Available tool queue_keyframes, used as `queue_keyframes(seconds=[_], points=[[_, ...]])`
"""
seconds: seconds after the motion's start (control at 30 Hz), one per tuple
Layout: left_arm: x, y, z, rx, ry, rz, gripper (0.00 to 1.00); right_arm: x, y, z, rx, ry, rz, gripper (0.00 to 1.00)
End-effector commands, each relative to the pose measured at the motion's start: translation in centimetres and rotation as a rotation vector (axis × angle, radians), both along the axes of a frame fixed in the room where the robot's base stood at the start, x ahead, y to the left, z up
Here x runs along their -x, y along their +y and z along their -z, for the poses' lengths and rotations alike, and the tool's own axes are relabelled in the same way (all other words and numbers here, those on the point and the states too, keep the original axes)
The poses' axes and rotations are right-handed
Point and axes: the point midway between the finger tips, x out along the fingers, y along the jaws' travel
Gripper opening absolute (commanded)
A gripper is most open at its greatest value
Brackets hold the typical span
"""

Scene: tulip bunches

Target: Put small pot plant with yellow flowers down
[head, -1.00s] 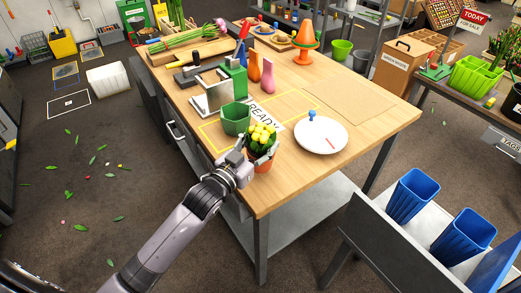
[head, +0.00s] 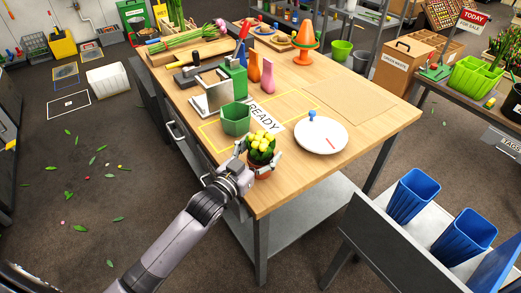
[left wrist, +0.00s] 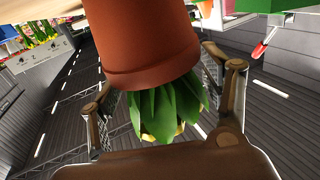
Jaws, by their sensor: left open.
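The small pot plant has yellow flowers (head: 261,141), green leaves and a terracotta pot (head: 264,172). It is upright at the near edge of the wooden table (head: 300,180), just in front of the green hexagonal pot. My left gripper (head: 262,160) is open, its fingers spread on either side of the plant. In the left wrist view the terracotta pot (left wrist: 150,45) fills the upper middle, with the leaves (left wrist: 165,110) below it. There the fingers show clear of the pot. The contact under the pot is hidden. My right gripper is not in view.
A green hexagonal pot (head: 236,119) stands close behind the plant, beside the READY label (head: 264,116). A white plate (head: 321,136) with a blue-topped item lies to the right. Orange and pink vases (head: 267,76) stand farther back.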

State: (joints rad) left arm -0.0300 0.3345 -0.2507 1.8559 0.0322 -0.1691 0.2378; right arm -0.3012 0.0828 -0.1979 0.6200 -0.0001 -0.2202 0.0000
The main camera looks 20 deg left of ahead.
Motion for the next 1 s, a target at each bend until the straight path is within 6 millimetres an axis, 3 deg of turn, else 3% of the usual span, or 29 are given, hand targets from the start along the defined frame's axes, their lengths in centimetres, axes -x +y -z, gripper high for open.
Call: queue_keyframes(seconds=[0.27, 0.37, 0.7, 1.0], points=[[0.1, 0.0, -0.4, -0.001, 0.000, 0.000, 0.71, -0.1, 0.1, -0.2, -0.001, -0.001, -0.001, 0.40], [1.3, 0.4, -0.1, -0.001, 0.002, 0.001, 0.71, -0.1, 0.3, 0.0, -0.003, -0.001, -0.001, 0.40], [8.0, 2.3, -0.1, 0.000, 0.003, 0.000, 0.71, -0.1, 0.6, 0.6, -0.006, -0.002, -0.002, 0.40], [11.3, 3.2, -0.3, 0.000, 0.001, 0.000, 0.71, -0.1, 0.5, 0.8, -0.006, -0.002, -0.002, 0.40]])
